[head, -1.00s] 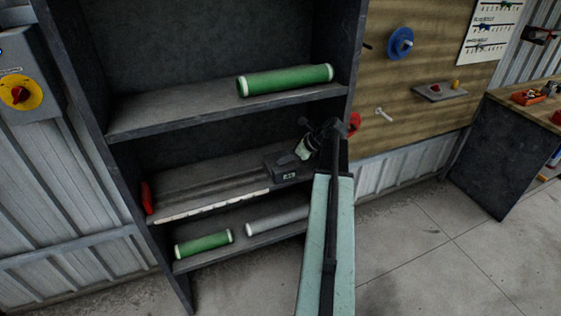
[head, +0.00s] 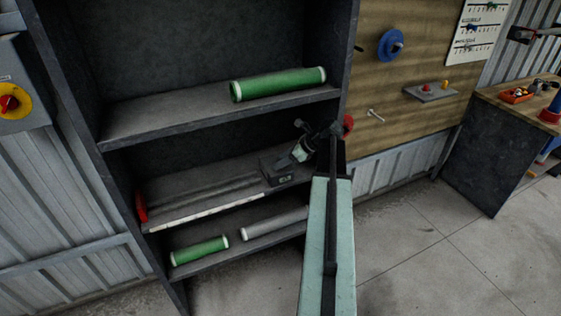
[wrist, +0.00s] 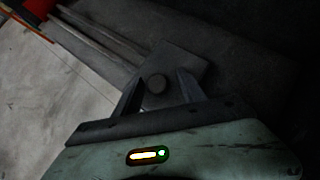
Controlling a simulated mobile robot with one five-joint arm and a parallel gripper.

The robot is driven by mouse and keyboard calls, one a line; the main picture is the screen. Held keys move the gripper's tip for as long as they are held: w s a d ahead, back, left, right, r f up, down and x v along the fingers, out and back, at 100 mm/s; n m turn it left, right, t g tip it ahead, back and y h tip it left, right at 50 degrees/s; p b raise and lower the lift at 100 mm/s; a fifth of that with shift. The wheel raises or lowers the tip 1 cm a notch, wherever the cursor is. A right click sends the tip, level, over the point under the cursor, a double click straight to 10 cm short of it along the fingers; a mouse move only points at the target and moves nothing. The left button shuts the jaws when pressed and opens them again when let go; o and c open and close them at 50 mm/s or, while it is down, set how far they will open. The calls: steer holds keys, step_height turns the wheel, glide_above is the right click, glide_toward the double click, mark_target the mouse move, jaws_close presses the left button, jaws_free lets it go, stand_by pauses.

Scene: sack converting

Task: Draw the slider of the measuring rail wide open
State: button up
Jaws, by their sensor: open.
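The measuring rail (head: 205,210) lies along the middle shelf, with a pale scale strip at its front and a red end piece (head: 141,207) at its left. Its dark slider (head: 280,174) sits toward the right end of the rail. In the wrist view, the slider plate (wrist: 172,58) carries a round dark knob (wrist: 156,84). My gripper (wrist: 160,88) is open, with one finger on either side of the knob. Contact with the knob cannot be made out. In the head view my gripper (head: 300,150) is above the slider, partly hidden by my arm.
A green roll (head: 278,84) lies on the shelf above. A green roll (head: 200,250) and a grey roll (head: 275,222) lie on the shelf below. The rack's right upright (head: 345,75) stands close by my arm. The floor at right is clear up to a bench (head: 490,150).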

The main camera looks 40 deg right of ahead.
steer(key=p+v, duration=0.5)
steer(key=v, duration=0.2)
steer(key=shift+r, duration=0.25)
steer(key=shift+s+d, duration=0.15)
steer(key=shift+s, duration=0.05)
steer(key=w+a+n, duration=0.1)
steer(key=a, duration=0.1)
steer(key=w+a+f+n+g, duration=0.1)
steer(key=a, duration=0.2)
steer(key=w+a+n, duration=0.1)
steer(key=a+n, duration=0.1)
steer(key=a, duration=0.1)
steer(key=shift+a+f+g, duration=0.1)
steer(key=shift+f+g, duration=0.2)
steer(key=shift+f, duration=0.1)
steer(key=s+a+f+n+g+h, duration=0.1)
steer(key=a+f+n+g+h, duration=0.1)
steer(key=a+n, duration=1.1)
steer(key=s+a+f+n+g+h, duration=0.1)
steer(key=a+f+n+g+h, duration=0.1)
steer(key=a+n, duration=1.1)
steer(key=a+f+g, duration=0.1)
steer(key=a+g, duration=0.1)
steer(key=a, duration=1)
steer(key=shift+a+n, duration=0.15)
steer(key=shift+n, duration=0.15)
